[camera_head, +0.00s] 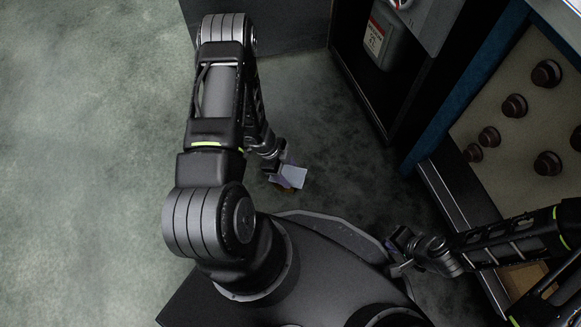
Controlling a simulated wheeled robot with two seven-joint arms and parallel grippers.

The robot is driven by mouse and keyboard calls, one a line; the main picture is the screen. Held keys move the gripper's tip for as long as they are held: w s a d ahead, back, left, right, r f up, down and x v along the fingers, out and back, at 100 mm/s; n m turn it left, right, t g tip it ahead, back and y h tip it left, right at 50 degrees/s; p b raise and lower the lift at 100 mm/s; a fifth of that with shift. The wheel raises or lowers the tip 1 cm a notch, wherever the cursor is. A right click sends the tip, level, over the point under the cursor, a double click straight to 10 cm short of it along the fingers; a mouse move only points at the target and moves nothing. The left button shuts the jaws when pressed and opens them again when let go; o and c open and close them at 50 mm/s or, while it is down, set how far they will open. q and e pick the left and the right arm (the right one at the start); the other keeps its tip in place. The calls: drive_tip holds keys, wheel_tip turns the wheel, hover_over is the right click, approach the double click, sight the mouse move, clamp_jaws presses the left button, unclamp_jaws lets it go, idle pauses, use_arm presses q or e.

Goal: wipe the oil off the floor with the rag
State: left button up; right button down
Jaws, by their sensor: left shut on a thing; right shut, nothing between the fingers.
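A small pale lavender rag (293,176) is at the end of my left arm, low over the floor. My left gripper (277,169) is shut on it. I cannot tell whether the rag touches the floor. My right gripper (395,257) is shut and empty beside my base, at the lower right.
The grey-green floor (95,150) is open on the left. A dark cabinet (400,85) with a grey container (381,38) stands at the upper right. A beige panel with several dark round knobs (515,106) is at the right. A dark box (262,27) stands at the top.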

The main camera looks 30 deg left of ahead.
use_arm(q)
drive_tip(key=shift+f, duration=0.1)
drive_tip(key=shift+f+b, duration=2.3)
drive_tip(key=shift+f, duration=0.2)
drive_tip(key=shift+f+b, duration=0.3)
drive_tip(key=shift+f, duration=0.1)
drive_tip(key=shift+a, duration=2.5)
drive_tip(key=shift+d, duration=0.1)
